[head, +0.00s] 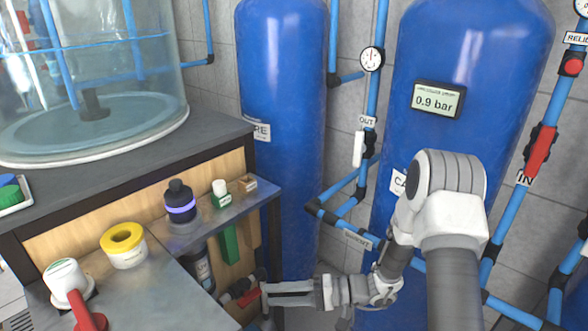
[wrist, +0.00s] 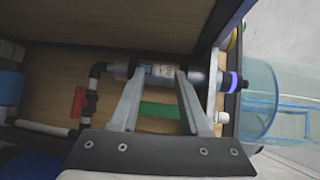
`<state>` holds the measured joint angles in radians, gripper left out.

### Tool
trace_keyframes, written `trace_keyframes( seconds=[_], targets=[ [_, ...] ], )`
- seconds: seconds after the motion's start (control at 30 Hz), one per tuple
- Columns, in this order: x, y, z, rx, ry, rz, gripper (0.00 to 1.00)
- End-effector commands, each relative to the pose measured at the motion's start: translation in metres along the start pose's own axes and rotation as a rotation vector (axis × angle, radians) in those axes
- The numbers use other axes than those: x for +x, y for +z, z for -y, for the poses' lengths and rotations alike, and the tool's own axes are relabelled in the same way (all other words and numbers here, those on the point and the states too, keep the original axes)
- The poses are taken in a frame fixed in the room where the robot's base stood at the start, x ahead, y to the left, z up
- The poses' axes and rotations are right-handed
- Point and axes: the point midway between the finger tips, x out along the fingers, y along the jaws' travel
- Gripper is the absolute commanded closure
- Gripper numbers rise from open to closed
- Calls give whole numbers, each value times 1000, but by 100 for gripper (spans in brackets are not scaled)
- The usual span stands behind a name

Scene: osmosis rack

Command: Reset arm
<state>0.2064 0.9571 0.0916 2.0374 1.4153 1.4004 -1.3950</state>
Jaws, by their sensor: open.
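My gripper (head: 265,294) is in the lower middle of the head view, reaching left toward the space under the bench shelf. Its two fingers are apart, with nothing seen gripped. In the wrist view the open fingers (wrist: 160,72) point at a grey cylinder with a label (wrist: 198,74) inside the wooden bay. The fingertips overlap it in the picture; I cannot tell whether they touch it. My arm stretches out at the right of the head view, bent down at the elbow.
A red valve handle (head: 250,298) is close to the fingertips. A green strip (head: 230,245) hangs under the metal shelf (head: 230,208). A purple-ringed dark device (head: 180,203) stands on the shelf. Blue tanks (head: 281,90) and blue pipes (head: 343,228) stand close behind my arm.

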Motion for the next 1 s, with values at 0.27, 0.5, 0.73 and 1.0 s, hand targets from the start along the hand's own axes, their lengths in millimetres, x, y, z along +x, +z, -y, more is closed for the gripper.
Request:
trace_keyframes(
  seconds=[0.27,0.5,0.73,1.0],
  targets=[
    [-14,37,60,-27,215,179,54],
    [-35,71,95,-55,444,259,54],
    [-63,101,121,-93,681,263,54],
    [-102,129,147,-156,953,176,54]
  ],
)
